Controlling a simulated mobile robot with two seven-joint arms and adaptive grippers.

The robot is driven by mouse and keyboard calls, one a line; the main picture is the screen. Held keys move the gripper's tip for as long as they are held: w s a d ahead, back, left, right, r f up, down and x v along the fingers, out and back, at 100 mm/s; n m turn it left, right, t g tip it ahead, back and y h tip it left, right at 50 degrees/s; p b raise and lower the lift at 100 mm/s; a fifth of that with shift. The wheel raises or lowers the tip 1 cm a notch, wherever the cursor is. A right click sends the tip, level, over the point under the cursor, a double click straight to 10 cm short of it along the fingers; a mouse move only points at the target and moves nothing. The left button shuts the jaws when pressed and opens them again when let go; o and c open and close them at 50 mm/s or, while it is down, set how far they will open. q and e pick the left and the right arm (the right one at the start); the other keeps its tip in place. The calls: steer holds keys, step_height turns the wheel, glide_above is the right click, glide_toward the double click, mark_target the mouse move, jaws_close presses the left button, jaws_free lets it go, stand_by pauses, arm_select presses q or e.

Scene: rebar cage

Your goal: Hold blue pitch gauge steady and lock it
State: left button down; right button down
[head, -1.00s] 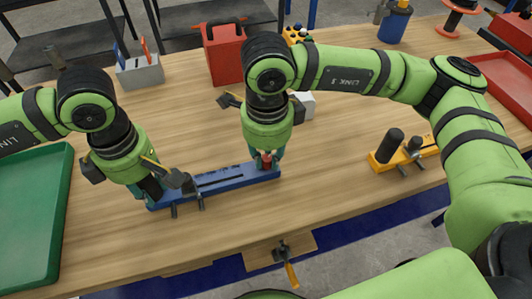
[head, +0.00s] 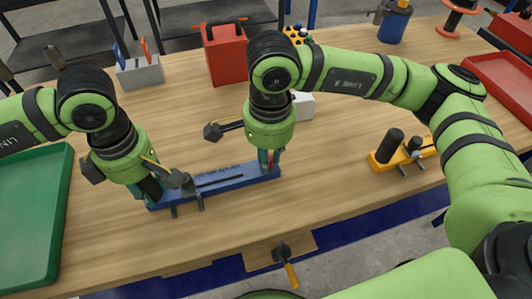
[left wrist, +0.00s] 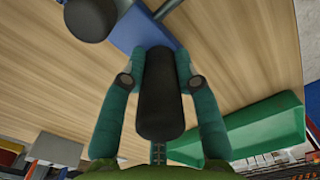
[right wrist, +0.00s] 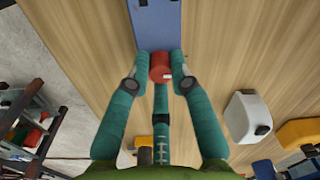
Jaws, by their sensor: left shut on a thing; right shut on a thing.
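The blue pitch gauge (head: 228,178) lies along the front of the wooden table. My left gripper (head: 158,190) is at its left end, shut on the gauge's black handle (left wrist: 160,100), which shows between the fingers in the left wrist view. My right gripper (head: 268,158) points down at the gauge's right end. In the right wrist view its fingers are shut on a red knob (right wrist: 160,66) at the end of the blue bar (right wrist: 158,24). The fingers partly hide both ends of the gauge.
A yellow gauge (head: 379,165) with a black handle lies to the right. A green tray (head: 60,215) is at the left. A red container (head: 224,55), a grey holder (head: 140,74) and a white block (head: 304,105) stand further back. The table between the gauges is clear.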

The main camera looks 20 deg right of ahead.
arm_select(q)
steer(key=shift+s+d+f, duration=0.1)
steer(key=shift+s+d, duration=0.1)
arm_select(e)
steer(key=shift+a+n, duration=0.1)
steer(key=shift+n, duration=0.5)
steer(key=c, duration=1.1)
jaws_free()
arm_select(q)
steer(key=shift+a, duration=0.1)
arm_select(e)
step_height(320, 180, up, 12)
steer(key=shift+s, duration=0.2)
